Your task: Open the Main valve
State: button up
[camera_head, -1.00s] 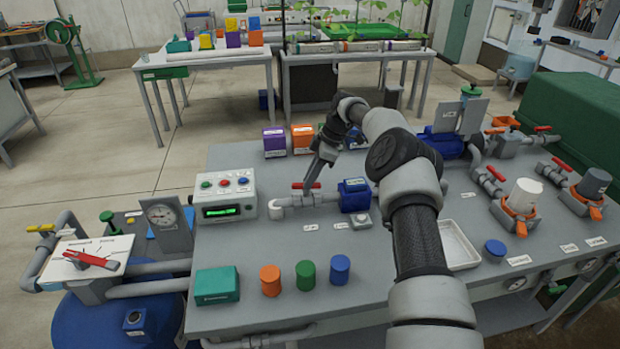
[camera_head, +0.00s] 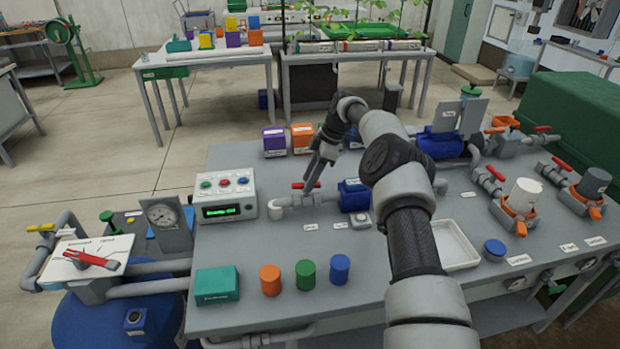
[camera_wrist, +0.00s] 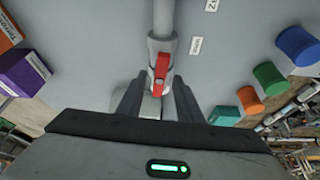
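A valve with a red lever handle (camera_head: 298,186) sits on the grey pipe right of the control box; I cannot read its label surely. In the wrist view its red handle (camera_wrist: 161,72) lies roughly along the pipe. My gripper (camera_head: 311,187) points down at this valve from above. In the wrist view my gripper (camera_wrist: 157,85) has its two dark fingers apart, one on each side of the handle's near end and the pipe. I cannot tell whether either finger touches the handle.
The control box (camera_head: 222,197) with a lit green display stands close on the left. A blue pump-like unit (camera_head: 354,196) is close on the right. Purple (camera_head: 274,142) and orange (camera_head: 303,138) boxes stand behind. Orange, green and blue cylinders stand in front.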

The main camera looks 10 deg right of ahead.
jog(key=p+v, duration=0.9)
jog(key=v, duration=0.8)
jog(key=shift+d+r, duration=0.15)
jog(key=shift+o, duration=0.3)
jog(key=o, duration=1.4)
jog(key=a+m+h, duration=0.1)
jog(key=a+m, duration=0.3)
jog(key=w+a+m+t+h+b, duration=0.1)
jog(key=a+m, duration=0.1)
jog(key=shift+a+r+h, duration=0.15)
jog(key=shift+r+h, duration=0.15)
jog(key=shift+r, duration=0.05)
jog(key=s+a+m+t+h+b, duration=0.1)
jog(key=s+a+m+t+h, duration=0.15)
jog(key=s+m, duration=0.75)
jog(key=w+f, duration=0.2)
jog(key=f, duration=0.3)
jog(key=w+f+m, duration=0.1)
jog(key=w+f, duration=0.2)
jog(key=f, duration=0.3)
jog(key=w+d+f+m+p, duration=0.1)
jog(key=w+f, duration=0.2)
jog(key=f, duration=0.3)
jog(key=shift+w+t, duration=0.25)
